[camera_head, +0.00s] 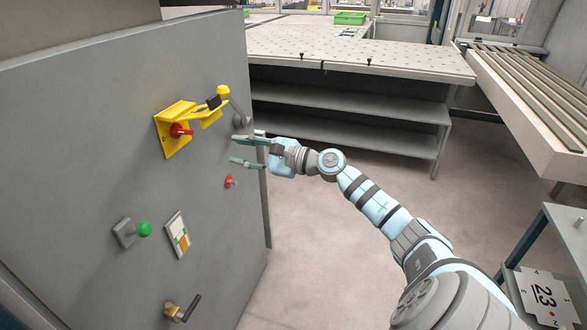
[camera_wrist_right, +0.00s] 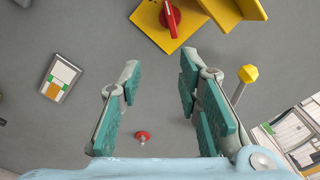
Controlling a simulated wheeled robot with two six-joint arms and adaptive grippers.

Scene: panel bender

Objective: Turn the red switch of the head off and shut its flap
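The red switch (camera_head: 180,131) sits on a yellow plate (camera_head: 172,148) on the grey panel. The switch also shows at the top of the right wrist view (camera_wrist_right: 170,18). Its yellow flap (camera_head: 206,116) stands out from the plate to the right, open, leaving the switch uncovered. Part of the flap shows at the wrist view's top right (camera_wrist_right: 228,12). My right gripper (camera_head: 236,149) is open and empty, in front of the panel to the right of and slightly below the switch, apart from it. My left gripper is not in view.
A yellow-knobbed lever (camera_head: 222,91) is right beside the flap. A small red knob (camera_head: 230,182), a green button (camera_head: 144,229), a label (camera_head: 177,235) and a brass valve (camera_head: 180,310) are lower on the panel. A perforated table (camera_head: 350,60) stands behind; floor at centre is free.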

